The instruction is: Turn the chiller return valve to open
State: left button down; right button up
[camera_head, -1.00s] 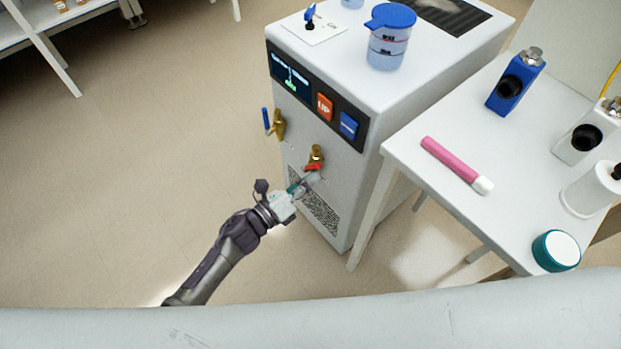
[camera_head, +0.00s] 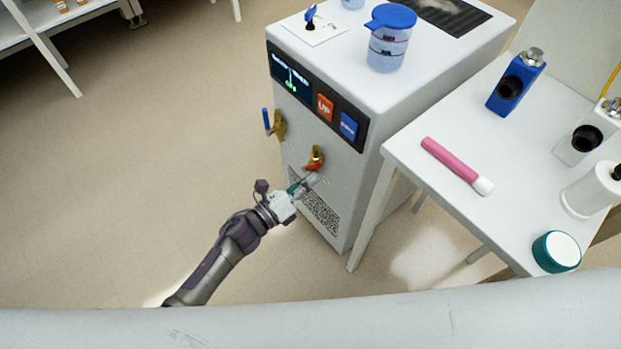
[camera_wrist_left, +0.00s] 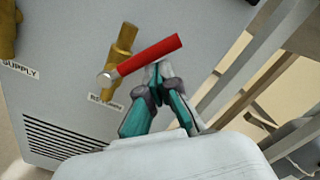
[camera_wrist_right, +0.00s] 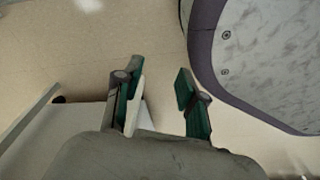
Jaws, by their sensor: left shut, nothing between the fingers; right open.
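The chiller (camera_head: 335,165) is a white cabinet with two brass valves on its front. The return valve (camera_head: 316,155) is the lower right one, with a red lever (camera_wrist_left: 148,54); its label in the left wrist view is partly hidden. The lever lies across the valve body, tilted up to the right. My left gripper (camera_head: 312,178) is shut and empty. Its fingertips (camera_wrist_left: 158,68) are just under the lever; I cannot tell whether they touch it. My right gripper (camera_wrist_right: 155,85) is open and empty, over the floor.
The supply valve (camera_head: 279,124) has a blue lever standing upright. A white table (camera_head: 420,158) stands close on the right with a pink tube (camera_head: 452,160) and bottles. A blue-lidded jug (camera_head: 388,45) is on the chiller.

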aim_at(311, 168)
pick_arm(q)
jog(key=shift+a, duration=0.1)
